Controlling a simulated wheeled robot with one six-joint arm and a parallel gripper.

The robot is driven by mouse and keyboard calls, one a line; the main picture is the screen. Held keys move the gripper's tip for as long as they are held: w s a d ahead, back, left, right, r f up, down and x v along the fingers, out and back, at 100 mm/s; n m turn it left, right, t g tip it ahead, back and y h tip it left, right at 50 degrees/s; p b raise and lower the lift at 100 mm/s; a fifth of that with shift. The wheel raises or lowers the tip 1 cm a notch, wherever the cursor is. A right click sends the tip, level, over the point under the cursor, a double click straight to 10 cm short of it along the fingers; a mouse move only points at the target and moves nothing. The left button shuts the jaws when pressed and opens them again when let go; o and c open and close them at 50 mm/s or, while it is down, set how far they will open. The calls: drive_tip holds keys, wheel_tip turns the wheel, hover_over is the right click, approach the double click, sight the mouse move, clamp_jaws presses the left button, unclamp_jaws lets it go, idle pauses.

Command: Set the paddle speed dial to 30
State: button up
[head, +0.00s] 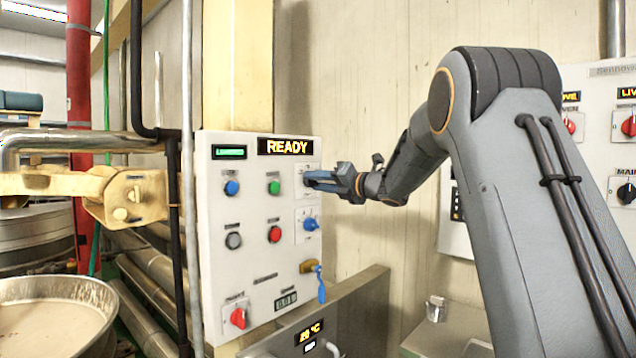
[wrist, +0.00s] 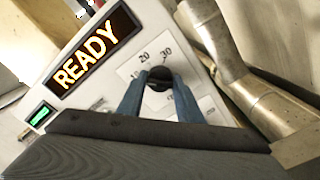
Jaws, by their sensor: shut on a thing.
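The dial (wrist: 159,77) is a dark round knob on a white scale plate, seen in the wrist view with the numbers 20 and 30 printed above it. My gripper (wrist: 159,86) has its two blue fingers on either side of this knob and is shut on it. I cannot read where the dial's pointer stands. In the head view my gripper (head: 312,180) reaches in from the right to the upper right of the white control panel (head: 254,210) and hides the knob there.
A lit READY sign (head: 287,147) and a green display (head: 229,152) top the panel. Coloured buttons and a red knob (head: 238,318) sit left. Metal pipes (wrist: 222,45) run close by.

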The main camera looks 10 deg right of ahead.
drive_tip(key=m+p, duration=0.1)
drive_tip(key=m, duration=0.4)
drive_tip(key=m+p, duration=0.2)
drive_tip(key=m, duration=0.2)
drive_tip(key=shift+m, duration=0.3)
drive_tip(key=m+p, duration=0.3)
drive_tip(key=m, duration=0.1)
drive_tip(key=shift+m, duration=0.3)
drive_tip(key=m+p, duration=0.3)
drive_tip(key=m, duration=0.1)
drive_tip(key=shift+f+m, duration=0.1)
drive_tip(key=shift+m, duration=0.2)
drive_tip(key=o, duration=1)
drive_tip(key=shift+d, duration=0.1)
drive_tip(key=shift+o, duration=0.2)
drive_tip(key=b+v, duration=0.3)
drive_tip(key=v, duration=0.4)
drive_tip(key=shift+s+d, duration=0.2)
drive_tip(key=shift+s, duration=0.05)
